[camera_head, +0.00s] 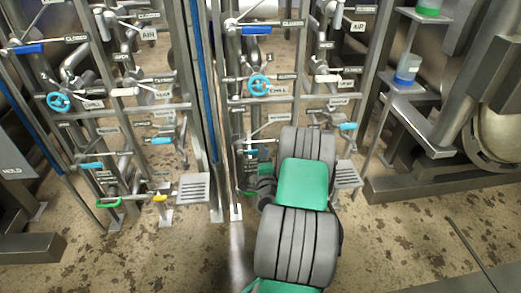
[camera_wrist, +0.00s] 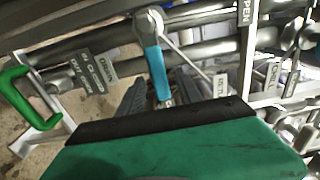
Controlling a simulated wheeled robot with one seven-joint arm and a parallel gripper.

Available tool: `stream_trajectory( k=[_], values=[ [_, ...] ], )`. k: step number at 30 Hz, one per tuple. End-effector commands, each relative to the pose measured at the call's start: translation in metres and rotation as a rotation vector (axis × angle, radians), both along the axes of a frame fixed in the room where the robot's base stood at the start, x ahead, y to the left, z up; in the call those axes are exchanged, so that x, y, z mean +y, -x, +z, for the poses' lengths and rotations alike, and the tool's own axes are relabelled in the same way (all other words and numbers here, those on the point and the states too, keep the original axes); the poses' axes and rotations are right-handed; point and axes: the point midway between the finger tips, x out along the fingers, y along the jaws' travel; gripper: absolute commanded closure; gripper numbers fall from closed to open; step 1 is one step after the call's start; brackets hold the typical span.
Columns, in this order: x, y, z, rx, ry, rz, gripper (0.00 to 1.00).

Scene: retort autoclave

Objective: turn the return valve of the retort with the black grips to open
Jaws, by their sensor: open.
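A valve lever with a cyan grip (camera_wrist: 157,75) shows in the wrist view, hanging from a round pivot on a grey pipe. A partly cut-off label that seems to read "RETU…" (camera_wrist: 221,86) is to its right, and an "OPEN" label (camera_wrist: 246,12) is above right. My gripper (camera_wrist: 155,92) is open, with a dark finger on each side of the cyan grip's lower end; I cannot tell whether they touch it. In the head view the cyan grip (camera_head: 250,152) shows beside my gripper, partly hidden by my arm. No black grips can be made out.
A green handle (camera_wrist: 18,95) and a drain label (camera_wrist: 106,69) lie left in the wrist view. A second valve rack (camera_head: 100,130) stands left in the head view. A grey step (camera_head: 347,174) is right of my arm. Open floor (camera_head: 150,260) lies in front.

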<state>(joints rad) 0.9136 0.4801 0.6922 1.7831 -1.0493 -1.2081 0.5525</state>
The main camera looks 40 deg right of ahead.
Motion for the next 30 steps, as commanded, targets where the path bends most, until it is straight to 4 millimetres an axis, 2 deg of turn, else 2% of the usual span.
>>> stream_trajectory(
  k=[4, 12, 27, 30],
  values=[
    [-0.006, -0.0104, 0.0007, 0.001, 0.0, 0.002, 0.58],
    [-0.0078, -0.0121, 0.0003, 0.0, 0.001, 0.001, 0.58],
    [-0.0076, -0.0119, 0.0002, 0.0, 0.002, 0.001, 0.98],
    [-0.0076, -0.0119, 0.0002, 0.0, 0.002, 0.001, 1.0]
  ],
)
